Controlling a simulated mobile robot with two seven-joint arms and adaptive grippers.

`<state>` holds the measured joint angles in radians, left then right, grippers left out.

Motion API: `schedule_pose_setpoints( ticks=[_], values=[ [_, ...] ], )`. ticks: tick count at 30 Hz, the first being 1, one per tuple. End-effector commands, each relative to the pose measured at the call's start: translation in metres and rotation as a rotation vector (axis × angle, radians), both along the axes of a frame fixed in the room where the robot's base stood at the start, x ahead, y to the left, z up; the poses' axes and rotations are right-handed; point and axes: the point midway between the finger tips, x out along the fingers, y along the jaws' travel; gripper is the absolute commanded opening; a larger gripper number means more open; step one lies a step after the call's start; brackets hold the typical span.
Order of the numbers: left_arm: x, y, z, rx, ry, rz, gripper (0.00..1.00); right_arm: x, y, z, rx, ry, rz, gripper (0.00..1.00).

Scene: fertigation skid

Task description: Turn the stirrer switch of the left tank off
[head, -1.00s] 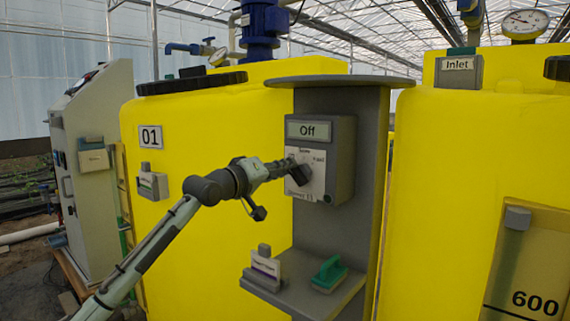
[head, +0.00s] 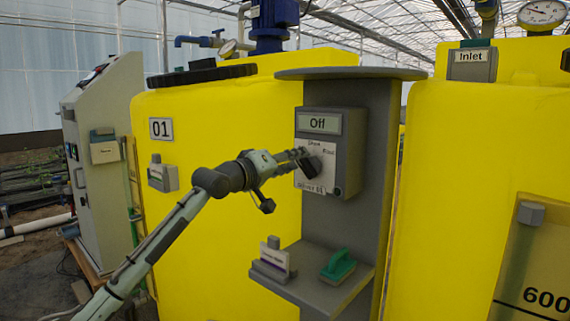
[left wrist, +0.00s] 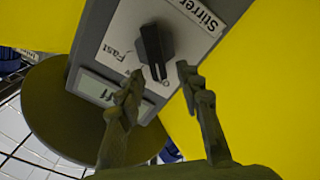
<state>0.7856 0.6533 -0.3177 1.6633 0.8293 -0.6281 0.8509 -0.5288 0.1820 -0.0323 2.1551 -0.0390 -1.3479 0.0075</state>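The stirrer control box (head: 353,150) is mounted on a grey panel in front of the yellow tank marked 01 (head: 161,128). Its display (head: 319,123) reads "Off". A dark knob (head: 313,165) sits on its white dial plate; it also shows in the left wrist view (left wrist: 153,48), where the plate reads "Stirrer" and "Fast". My left gripper (left wrist: 159,74) is open, its fingertips apart on either side of the knob's near end. I cannot tell whether they touch it. In the head view the left gripper (head: 300,156) reaches the knob from the left. My right gripper is not in view.
Below the box, a grey shelf (head: 325,296) holds a labelled block (head: 272,260) and a green-handled item (head: 338,266). Another yellow tank (head: 450,190) with an "Inlet" box (head: 472,65) stands at the right. A grey cabinet (head: 100,190) stands at far left.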

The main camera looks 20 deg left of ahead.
Motion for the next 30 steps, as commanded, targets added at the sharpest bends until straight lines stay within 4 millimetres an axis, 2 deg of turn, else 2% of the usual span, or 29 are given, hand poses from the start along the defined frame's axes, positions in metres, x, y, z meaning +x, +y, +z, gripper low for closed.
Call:
schedule_pose_setpoints(
  ticks=[5,12,18,22,30],
  values=[
    [-0.024,0.009,-0.001,0.003,0.000,0.001,0.36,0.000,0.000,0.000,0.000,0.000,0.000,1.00],
    [-0.073,0.027,-0.002,0.003,0.003,0.001,0.36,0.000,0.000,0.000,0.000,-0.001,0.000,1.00],
    [-0.101,0.037,-0.002,0.002,0.002,0.001,0.36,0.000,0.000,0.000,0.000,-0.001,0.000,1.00],
    [-0.109,0.039,-0.001,0.000,0.001,0.000,0.36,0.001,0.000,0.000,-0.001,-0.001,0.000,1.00],
    [-0.110,0.040,0.000,0.000,0.000,0.000,0.36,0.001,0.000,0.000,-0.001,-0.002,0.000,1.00]
  ],
)
